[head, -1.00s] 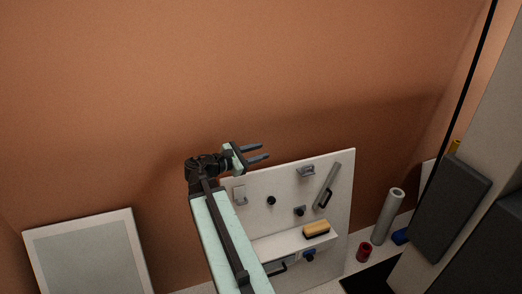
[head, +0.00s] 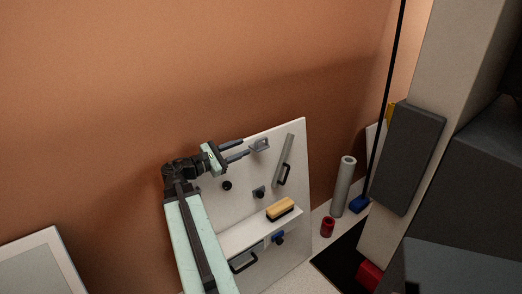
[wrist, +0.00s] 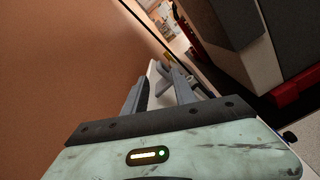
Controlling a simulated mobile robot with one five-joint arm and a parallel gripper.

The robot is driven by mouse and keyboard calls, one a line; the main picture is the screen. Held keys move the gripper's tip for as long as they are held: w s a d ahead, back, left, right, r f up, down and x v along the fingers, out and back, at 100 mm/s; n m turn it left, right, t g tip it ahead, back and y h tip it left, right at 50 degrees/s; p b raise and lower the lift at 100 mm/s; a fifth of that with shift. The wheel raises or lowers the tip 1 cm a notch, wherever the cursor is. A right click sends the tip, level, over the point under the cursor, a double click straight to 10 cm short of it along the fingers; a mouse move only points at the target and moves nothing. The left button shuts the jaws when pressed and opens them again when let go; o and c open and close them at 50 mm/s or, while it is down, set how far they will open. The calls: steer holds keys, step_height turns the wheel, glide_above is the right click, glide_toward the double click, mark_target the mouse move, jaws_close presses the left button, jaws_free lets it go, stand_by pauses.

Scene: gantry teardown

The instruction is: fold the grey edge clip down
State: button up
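A grey clip (head: 260,145) sits at the top edge of the white upright panel (head: 235,205). I take it to be the edge clip; its fold angle is too small to tell. My gripper (head: 245,148) is open, its two dark fingers pointing right, with the tips just left of the clip in the head view. I cannot tell whether they touch it. In the wrist view the two fingers of my gripper (wrist: 158,74) stand apart, with the panel's white edge and a grey part between and beyond them.
The panel carries black knobs, a slanted grey bar (head: 285,150) with a black handle, and a shelf with a yellow-topped block (head: 280,208). A grey tube (head: 343,187) and a red cylinder (head: 327,227) stand at right. A dark grey box (head: 409,158) rises further right.

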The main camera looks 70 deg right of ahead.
mark_target(266, 138)
steer(key=x, duration=1.2)
steer(key=shift+r, duration=0.15)
